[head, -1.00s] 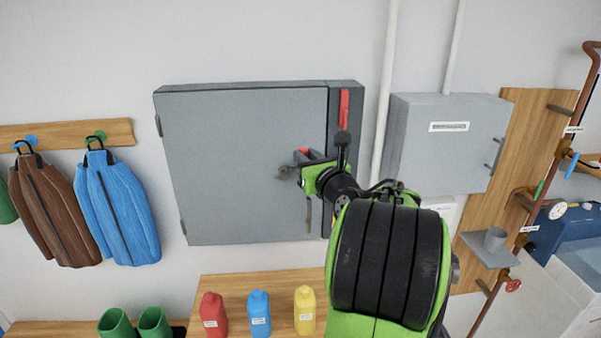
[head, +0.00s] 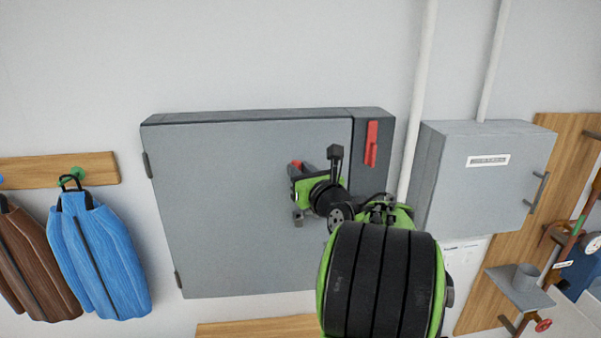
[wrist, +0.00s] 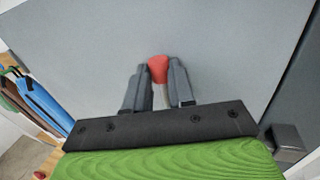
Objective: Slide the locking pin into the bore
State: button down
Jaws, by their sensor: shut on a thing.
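A red-ended piece (wrist: 158,68), which looks like the locking pin, sits between the fingertips of my gripper (wrist: 160,80) in the wrist view. My gripper is shut on it, and a narrow pale part shows between the fingers. In the head view, the red end (head: 295,165) shows at my gripper (head: 304,170), in front of the grey cabinet door (head: 225,210). A small grey fixture (head: 297,216) is on the door just below my gripper. A dark block (wrist: 285,140) shows at lower right in the wrist view. I cannot make out the bore.
A red handle (head: 371,143) is on the cabinet's right strip. A smaller grey box (head: 485,180) and white pipes (head: 418,90) are to the right. A blue jacket (head: 98,250) hangs at left. A wooden surface (head: 255,329) lies below.

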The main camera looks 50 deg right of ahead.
jog(key=shift+s+a+r, duration=0.15)
jog(key=shift+s, duration=0.25)
jog(key=shift+s+a+r, duration=0.15)
jog(key=shift+s, duration=0.2)
jog(key=shift+w, duration=0.15)
notch_tip(320, 180, down, 6)
jog(key=b, duration=0.4)
jog(key=shift+r+p, duration=0.15)
jog(key=shift+p, duration=0.15)
dwell(0.9)
jog(key=shift+f+b, duration=1.35)
jog(key=shift+f, duration=0.45)
jog(key=c, duration=0.9)
grip_release()
jog(key=shift+w, duration=0.1)
